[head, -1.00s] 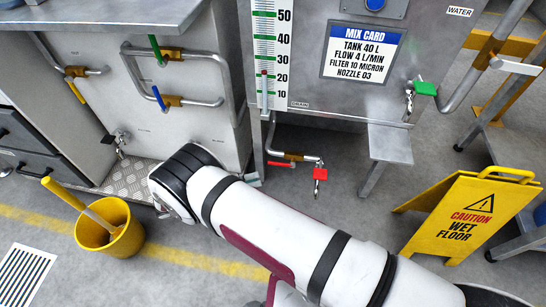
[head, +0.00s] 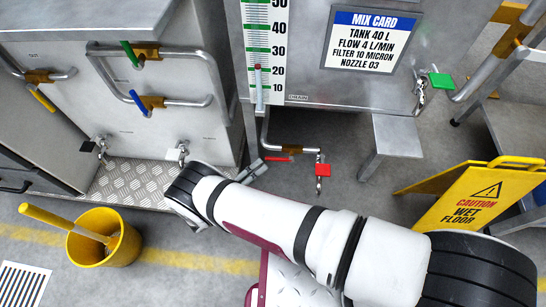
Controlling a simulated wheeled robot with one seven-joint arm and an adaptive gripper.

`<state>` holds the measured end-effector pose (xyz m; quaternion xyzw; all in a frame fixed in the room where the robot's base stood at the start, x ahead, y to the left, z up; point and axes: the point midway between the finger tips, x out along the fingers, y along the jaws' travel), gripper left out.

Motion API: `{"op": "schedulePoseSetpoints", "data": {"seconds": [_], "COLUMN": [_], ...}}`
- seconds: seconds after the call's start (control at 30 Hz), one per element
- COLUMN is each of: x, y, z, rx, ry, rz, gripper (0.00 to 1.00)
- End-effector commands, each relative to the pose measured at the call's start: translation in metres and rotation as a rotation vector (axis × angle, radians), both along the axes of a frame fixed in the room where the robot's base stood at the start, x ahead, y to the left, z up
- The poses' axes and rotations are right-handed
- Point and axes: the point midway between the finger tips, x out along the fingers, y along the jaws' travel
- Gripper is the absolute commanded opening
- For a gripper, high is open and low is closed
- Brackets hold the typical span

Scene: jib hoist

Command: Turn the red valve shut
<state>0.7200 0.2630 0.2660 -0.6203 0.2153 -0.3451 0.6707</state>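The red valve is a small brass valve on the drain pipe under the tank, with a red lever handle (head: 279,159). The lever lies roughly level, along the short horizontal run of pipe (head: 302,149). A red tag (head: 322,171) hangs with a padlock from the pipe's right end. My gripper (head: 258,167) is just left of the red lever, at the end of my arm. It is small and partly hidden by my wrist, so I cannot see whether its fingers are apart or whether they touch the lever.
Green (head: 129,50), blue (head: 139,102) and yellow (head: 43,100) valve handles are on the left cabinet. A yellow bucket (head: 88,250) and a wet floor sign (head: 478,199) stand on the floor.

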Motion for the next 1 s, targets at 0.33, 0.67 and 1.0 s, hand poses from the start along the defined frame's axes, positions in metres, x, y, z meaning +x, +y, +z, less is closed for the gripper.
{"op": "schedulePoseSetpoints", "data": {"seconds": [0.33, 0.67, 1.0], "x": [0.036, 0.042, 0.042], "y": [-0.039, -0.046, -0.046], "z": [0.007, 0.008, 0.008], "rx": [0.0, 0.001, 0.001], "ry": [0.0, 0.001, 0.001], "rz": [-0.002, 0.0, 0.0], "gripper": [0.33, 0.33, 0.0]}}
